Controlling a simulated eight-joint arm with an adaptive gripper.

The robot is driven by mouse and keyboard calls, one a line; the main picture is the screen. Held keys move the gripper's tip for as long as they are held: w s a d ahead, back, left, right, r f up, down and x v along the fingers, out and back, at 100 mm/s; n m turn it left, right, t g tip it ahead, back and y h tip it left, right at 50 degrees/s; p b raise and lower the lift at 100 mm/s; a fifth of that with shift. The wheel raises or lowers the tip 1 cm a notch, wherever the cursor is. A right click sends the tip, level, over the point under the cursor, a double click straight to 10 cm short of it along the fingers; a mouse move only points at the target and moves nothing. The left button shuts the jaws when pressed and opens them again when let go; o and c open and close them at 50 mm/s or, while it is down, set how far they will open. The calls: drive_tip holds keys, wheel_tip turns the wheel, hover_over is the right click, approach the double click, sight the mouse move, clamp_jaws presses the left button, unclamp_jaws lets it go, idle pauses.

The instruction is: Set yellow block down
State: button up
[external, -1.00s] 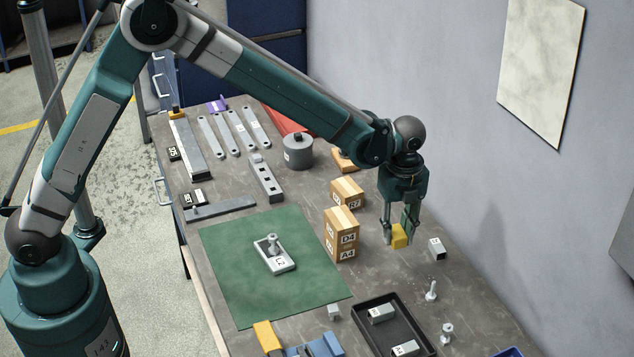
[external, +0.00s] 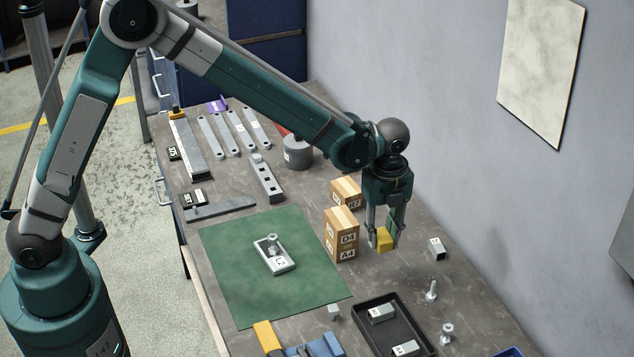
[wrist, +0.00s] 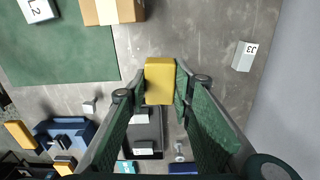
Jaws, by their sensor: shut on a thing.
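The yellow block (external: 385,239) is between the fingers of my gripper (external: 383,240), which is shut on it. In the wrist view the yellow block (wrist: 159,81) sits upright between the two green fingertips. In the external view it is just right of the stacked cardboard boxes marked D4 and A4 (external: 341,236). I cannot tell for sure whether its underside touches the grey table (external: 400,283) or hangs a little above it.
A grey block marked J3 (external: 437,249) stands to the right. A black tray (external: 371,325) with grey parts and upright bolts (external: 431,291) are nearer the front. A green mat (external: 235,245) holds a bracket marked L2 (external: 274,255). Bare table lies between boxes and J3.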

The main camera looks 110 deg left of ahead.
drive_tip(key=b, duration=0.3)
hover_over(331, 287)
drive_tip(key=shift+n, duration=0.4)
drive_tip(key=shift+f, duration=3.1)
drive_tip(key=shift+f+b, duration=0.35)
drive_tip(key=shift+f, duration=1.5)
drive_tip(key=shift+f, duration=0.1)
drive_tip(key=o, duration=0.6)
drive_tip(key=shift+f, duration=0.1)
drive_tip(key=shift+c, duration=0.2)
drive_tip(key=o, duration=0.4)
drive_tip(key=shift+r, duration=0.2)
